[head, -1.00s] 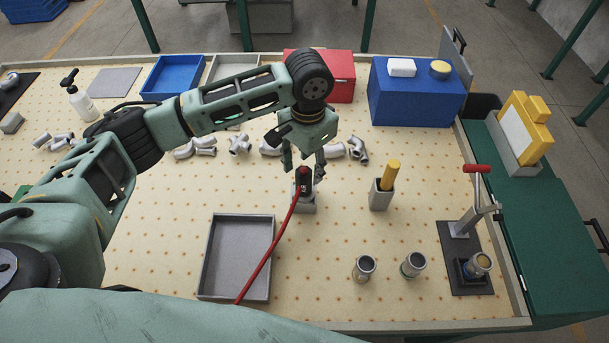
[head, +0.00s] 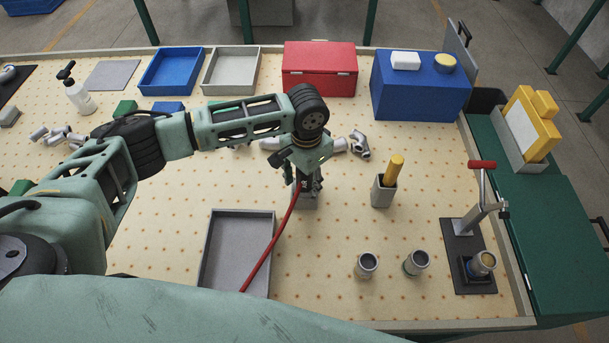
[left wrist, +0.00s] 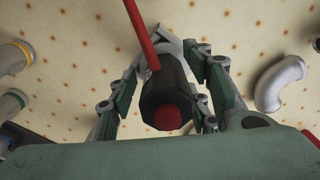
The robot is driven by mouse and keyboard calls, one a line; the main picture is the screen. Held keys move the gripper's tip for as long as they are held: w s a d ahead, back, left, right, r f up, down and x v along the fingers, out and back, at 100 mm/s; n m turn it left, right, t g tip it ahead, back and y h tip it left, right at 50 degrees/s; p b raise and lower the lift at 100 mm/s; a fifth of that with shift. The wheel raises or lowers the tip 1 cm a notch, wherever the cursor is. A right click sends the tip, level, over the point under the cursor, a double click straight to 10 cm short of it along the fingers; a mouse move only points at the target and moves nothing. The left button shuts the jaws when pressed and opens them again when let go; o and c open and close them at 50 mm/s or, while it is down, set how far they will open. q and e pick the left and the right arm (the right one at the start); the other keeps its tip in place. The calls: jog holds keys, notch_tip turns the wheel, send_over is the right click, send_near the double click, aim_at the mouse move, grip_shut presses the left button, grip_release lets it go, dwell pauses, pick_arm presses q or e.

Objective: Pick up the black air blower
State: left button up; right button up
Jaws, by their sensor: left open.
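The black air blower (left wrist: 165,92) has a red tip and a red hose (head: 270,243). It stands upright in a grey square holder (head: 307,202) right of the empty grey tray. My left gripper (head: 308,183) is over the holder, pointing down, with its fingers around the blower's top. In the left wrist view the open fingers (left wrist: 165,85) stand on both sides of the blower, and I cannot tell whether they touch it. In the head view the gripper hides most of the blower. My right gripper is not in view.
A grey tray (head: 207,262) lies left of the holder. Another holder (head: 382,192) with a yellow-handled tool (head: 394,169) stands to the right. Two metal cylinders (head: 367,264) (head: 416,261) and a red-handled clamp (head: 481,165) are at the front right. Pipe fittings (head: 360,147) lie behind.

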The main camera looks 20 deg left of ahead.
pick_arm(q)
jog(key=shift+f, duration=0.3)
jog(key=shift+c, duration=0.6)
jog(key=shift+c, duration=0.8)
grip_shut()
jog(key=shift+r, duration=0.1)
